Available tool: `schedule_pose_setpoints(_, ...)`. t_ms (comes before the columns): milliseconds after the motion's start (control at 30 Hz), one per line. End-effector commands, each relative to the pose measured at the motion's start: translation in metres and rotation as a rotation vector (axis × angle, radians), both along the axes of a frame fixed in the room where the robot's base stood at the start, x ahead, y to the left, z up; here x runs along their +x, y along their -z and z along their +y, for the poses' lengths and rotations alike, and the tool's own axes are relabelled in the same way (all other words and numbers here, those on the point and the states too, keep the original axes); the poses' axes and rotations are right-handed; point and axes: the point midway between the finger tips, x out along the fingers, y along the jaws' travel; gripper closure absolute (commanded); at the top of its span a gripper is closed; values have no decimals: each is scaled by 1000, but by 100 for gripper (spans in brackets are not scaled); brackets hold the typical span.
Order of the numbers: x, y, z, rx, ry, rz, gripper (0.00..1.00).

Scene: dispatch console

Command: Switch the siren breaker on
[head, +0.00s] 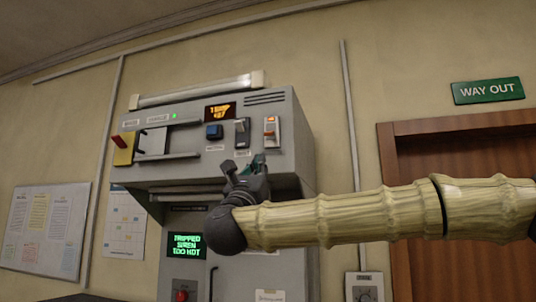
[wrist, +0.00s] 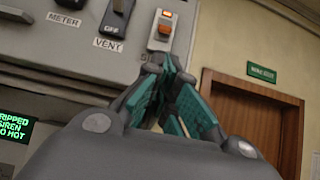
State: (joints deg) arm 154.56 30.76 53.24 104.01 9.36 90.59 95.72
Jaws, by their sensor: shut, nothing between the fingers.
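My gripper (head: 244,167) is shut and empty, below the breaker row. In the wrist view its teal fingers (wrist: 155,68) meet just under that breaker; I cannot tell whether they touch it. A green-lettered screen (head: 188,246) reads "TRIPPED SIREN TOO HOT".
A dark breaker labelled VENT (wrist: 117,18) stands left of the orange one, with a blue switch (head: 214,131) further left. A yellow block with a red handle (head: 122,146) and rails are at the console's left. A wooden door (head: 460,160) is at right.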

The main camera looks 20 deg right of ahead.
Motion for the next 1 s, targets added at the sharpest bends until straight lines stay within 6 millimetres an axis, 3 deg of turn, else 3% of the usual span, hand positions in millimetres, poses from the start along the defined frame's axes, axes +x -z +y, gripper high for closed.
schedule_pose_setpoints(433,4,-6,-3,-1,1,0,100)
schedule_pose_setpoints(1000,50,-58,-33,-2,1,1,100)
